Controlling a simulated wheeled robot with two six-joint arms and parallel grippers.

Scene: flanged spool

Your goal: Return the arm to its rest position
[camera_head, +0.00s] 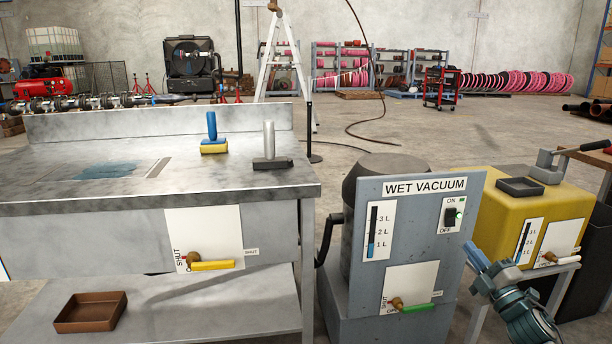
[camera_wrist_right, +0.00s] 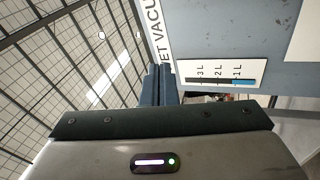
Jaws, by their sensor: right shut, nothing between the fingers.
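My right arm comes in at the lower right of the head view, and my right gripper (camera_head: 474,251) points up and to the left. It is in front of the gap between the wet vacuum (camera_head: 418,215) and the yellow tank (camera_head: 510,212). In the right wrist view the blue fingers (camera_wrist_right: 158,82) are together and empty, with the wet vacuum's panel (camera_wrist_right: 225,40) beyond them. I cannot tell how far apart the gripper and the panel are. My left gripper is not in view.
A steel bench (camera_head: 110,165) at left bears a blue-handled yellow tool (camera_head: 213,145) and a grey-handled dark tool (camera_head: 271,160). A brown tray (camera_head: 90,312) lies on its lower shelf. A dark tray (camera_head: 520,187) sits on the yellow tank. Open floor lies behind.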

